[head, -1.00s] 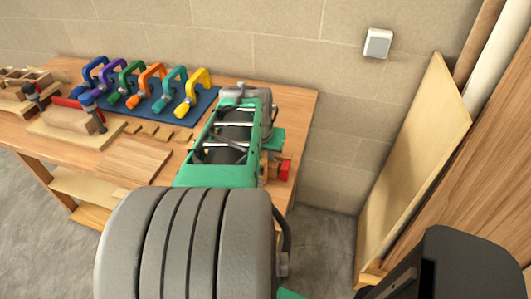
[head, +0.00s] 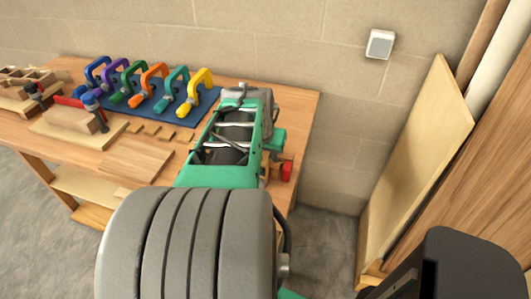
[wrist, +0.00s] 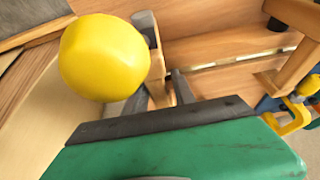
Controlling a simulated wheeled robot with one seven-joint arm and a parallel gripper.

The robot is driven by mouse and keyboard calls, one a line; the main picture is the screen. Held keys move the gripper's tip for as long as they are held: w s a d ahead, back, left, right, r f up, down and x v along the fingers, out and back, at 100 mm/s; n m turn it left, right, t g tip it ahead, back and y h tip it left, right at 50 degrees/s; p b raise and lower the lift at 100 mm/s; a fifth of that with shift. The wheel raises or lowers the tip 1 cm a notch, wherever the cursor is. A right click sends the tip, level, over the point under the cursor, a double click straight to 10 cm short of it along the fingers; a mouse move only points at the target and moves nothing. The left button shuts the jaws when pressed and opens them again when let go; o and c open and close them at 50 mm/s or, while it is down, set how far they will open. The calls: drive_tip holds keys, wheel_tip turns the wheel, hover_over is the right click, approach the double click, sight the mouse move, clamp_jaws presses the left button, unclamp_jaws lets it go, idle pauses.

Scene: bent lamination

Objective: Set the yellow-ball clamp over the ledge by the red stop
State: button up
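The yellow ball (wrist: 104,57) of the clamp fills the upper left of the wrist view, close to the camera. A tan wooden part (wrist: 157,76) beside it lies between the two dark fingers of my gripper (wrist: 162,92), which look shut on it; it appears to be the clamp's body. In the head view my own arm hides the ball and fingers. The red stop (head: 287,171) shows at the table's right end, just right of my arm, beside wooden pieces. The contact between clamp and ledge is hidden.
Several coloured C-clamps, including a yellow one (head: 199,90), stand on a blue mat (head: 207,103) at the back of the workbench (head: 300,100). A block on a board (head: 75,120) and small wooden strips lie left. A tall panel (head: 415,165) leans at right.

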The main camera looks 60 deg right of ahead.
drive_tip(key=shift+s+a+f, duration=0.1)
drive_tip(key=shift+s+f, duration=0.15)
drive_tip(key=shift+f, duration=0.05)
drive_tip(key=shift+s+r, duration=0.1)
drive_tip(key=shift+r, duration=0.3)
drive_tip(key=v, duration=0.7)
drive_tip(key=shift+w+r, duration=0.3)
drive_tip(key=shift+w, duration=0.05)
drive_tip(key=shift+p+v, duration=1.85)
drive_tip(key=shift+v, duration=1.15)
drive_tip(key=shift+r+p, duration=1.7)
drive_tip(key=shift+r, duration=0.8)
